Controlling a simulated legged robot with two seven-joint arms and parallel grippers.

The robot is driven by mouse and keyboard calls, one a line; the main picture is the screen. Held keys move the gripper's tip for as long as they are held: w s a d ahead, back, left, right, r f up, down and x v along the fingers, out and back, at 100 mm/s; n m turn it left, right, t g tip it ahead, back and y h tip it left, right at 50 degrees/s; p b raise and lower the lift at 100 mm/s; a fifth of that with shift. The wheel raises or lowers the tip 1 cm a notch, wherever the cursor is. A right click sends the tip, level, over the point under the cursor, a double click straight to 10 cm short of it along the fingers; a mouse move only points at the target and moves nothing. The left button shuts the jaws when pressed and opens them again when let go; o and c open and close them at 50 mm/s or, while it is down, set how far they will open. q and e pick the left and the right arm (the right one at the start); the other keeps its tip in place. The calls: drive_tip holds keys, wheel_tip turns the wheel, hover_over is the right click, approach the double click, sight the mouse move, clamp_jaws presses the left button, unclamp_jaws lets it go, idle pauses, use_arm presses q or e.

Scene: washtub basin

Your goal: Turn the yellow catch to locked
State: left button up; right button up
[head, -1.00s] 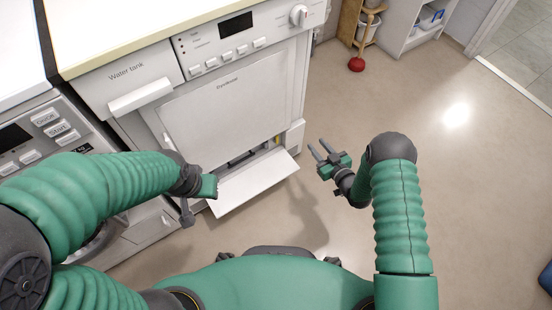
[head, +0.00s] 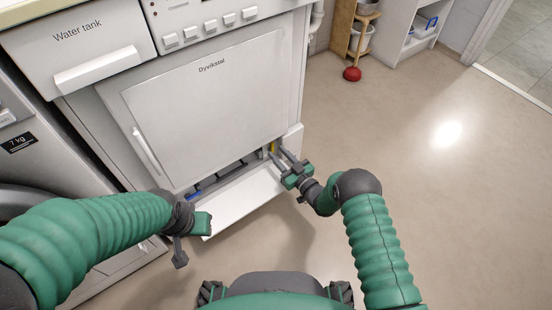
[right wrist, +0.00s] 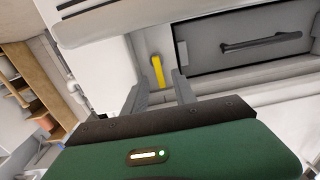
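The yellow catch (right wrist: 157,71) shows in the right wrist view as a short, nearly upright bar at one end of the open compartment low in the dryer. In the head view the catch (head: 273,147) is a small yellow spot just beyond my right fingertips. My right gripper (head: 280,157) is open, its two fingers apart and pointing at the catch; in the right wrist view the gripper (right wrist: 160,88) has the catch between and beyond its fingertips, with no contact visible. My left gripper (head: 192,228) is near the left end of the lowered flap; its fingers are unclear.
The white flap (head: 245,200) hangs open below the compartment. A dark panel with a handle (right wrist: 262,43) sits beside the catch. The dryer door (head: 205,105) is above. A red plunger (head: 352,74) stands at the back; the floor to the right is clear.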

drive_tip(key=shift+b+x, duration=0.35)
drive_tip(key=shift+x, duration=0.6)
drive_tip(key=shift+w, duration=0.15)
clamp_jaws()
